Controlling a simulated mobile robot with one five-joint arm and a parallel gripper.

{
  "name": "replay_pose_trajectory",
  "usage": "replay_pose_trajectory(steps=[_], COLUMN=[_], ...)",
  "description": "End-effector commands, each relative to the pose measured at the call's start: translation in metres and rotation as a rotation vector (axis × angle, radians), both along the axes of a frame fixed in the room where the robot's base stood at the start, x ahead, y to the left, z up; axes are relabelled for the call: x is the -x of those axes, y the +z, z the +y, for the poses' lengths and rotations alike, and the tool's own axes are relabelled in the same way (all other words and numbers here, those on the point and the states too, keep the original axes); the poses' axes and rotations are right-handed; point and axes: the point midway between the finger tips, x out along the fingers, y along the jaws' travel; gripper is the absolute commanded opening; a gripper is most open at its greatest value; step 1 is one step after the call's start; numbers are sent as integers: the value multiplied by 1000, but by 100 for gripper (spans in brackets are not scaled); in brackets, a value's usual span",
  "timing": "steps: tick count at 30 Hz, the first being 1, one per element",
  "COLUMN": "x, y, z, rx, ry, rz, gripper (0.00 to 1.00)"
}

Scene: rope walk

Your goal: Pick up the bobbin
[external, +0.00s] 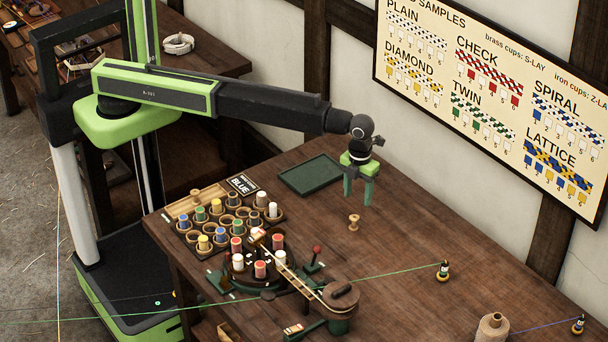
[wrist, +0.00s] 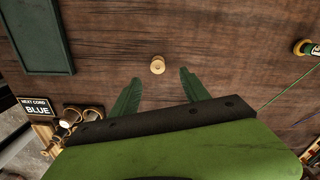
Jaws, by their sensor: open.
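A bare wooden bobbin (external: 353,222) stands alone on the brown table, right of the green tray. It also shows in the wrist view (wrist: 157,65), seen from above, just ahead of the gap between my fingers. My gripper (external: 357,199) points down above the table with its green fingers apart and nothing between them. In the wrist view my gripper (wrist: 160,80) is open, and the bobbin lies slightly beyond the fingertips. The gripper appears above the bobbin and is not touching it.
An empty green tray (external: 311,175) lies behind and left of the bobbin. A rack of coloured bobbins (external: 205,225) and a round braiding machine (external: 270,268) with a lever stand at front left. A green cord (external: 395,273) crosses the table in front. The table around the bobbin is clear.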

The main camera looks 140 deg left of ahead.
Motion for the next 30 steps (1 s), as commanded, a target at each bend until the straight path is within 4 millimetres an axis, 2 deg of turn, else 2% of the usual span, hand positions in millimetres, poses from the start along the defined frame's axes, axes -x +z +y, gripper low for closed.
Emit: replay_pose_trajectory(steps=[1, 6, 14, 24, 30], x=[0, 0, 1, 5, 5], y=[-22, -50, -54, -105, -102], z=[0, 0, -1, -4, -4], rx=[0, 0, 0, 0, 0], ry=[0, 0, 0, 0, 0], rz=[0, 0, 0, 0, 0], gripper=[54, 54, 54, 54, 54])
